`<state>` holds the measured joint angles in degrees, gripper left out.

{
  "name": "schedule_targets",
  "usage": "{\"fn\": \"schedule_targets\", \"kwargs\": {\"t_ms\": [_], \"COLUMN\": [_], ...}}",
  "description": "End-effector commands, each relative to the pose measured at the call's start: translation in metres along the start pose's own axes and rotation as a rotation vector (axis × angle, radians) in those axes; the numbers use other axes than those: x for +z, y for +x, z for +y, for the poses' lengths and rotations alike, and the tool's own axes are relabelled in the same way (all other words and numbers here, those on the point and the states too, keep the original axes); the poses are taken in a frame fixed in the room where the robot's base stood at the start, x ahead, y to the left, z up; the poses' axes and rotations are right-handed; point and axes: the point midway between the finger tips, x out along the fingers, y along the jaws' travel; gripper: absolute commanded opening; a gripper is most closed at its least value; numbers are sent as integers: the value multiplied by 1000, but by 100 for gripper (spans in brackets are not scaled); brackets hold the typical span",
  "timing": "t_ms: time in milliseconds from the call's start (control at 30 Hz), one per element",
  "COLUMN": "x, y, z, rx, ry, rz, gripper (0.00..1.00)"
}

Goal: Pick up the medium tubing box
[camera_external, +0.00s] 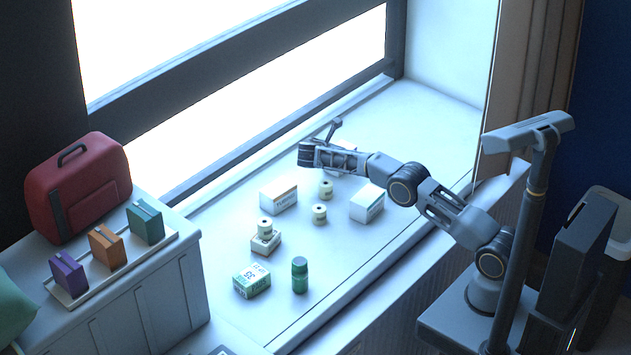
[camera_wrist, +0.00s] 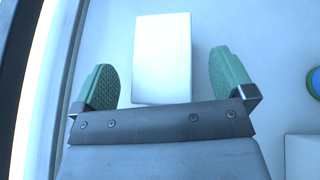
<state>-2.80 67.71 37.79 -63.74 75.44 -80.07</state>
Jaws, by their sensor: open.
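White boxes with printed sides stand on the window sill: one at the left (camera_external: 279,197), one at the right (camera_external: 367,203), and a small one (camera_external: 265,242) with a spool on top. The print is too small to tell surely which is the medium tubing box; the left one is nearest below my gripper's reach. My gripper (camera_external: 320,150) is above the sill, open and empty. In the wrist view a plain white box top (camera_wrist: 162,58) lies ahead, between the green-padded fingers (camera_wrist: 165,80), apart from both.
Pale spools (camera_external: 326,190) (camera_external: 319,214) stand between the boxes. The window frame (camera_external: 240,65) borders the sill behind. A red case (camera_external: 77,187) and a tray (camera_external: 164,240) of coloured packs are left.

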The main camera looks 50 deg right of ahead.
Motion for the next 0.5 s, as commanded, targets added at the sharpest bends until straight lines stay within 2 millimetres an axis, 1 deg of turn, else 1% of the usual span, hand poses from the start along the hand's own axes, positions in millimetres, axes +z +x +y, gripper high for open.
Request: {"fn": "schedule_targets", "kwargs": {"t_ms": [33,133,367,500], "x": [0,1,0,0], "y": [7,15,16,16], "z": [0,0,0,0], "rx": [-1,0,1,1], "ry": [-1,1,0,0], "rz": [0,0,0,0], "gripper": [100,100,99,86]}}
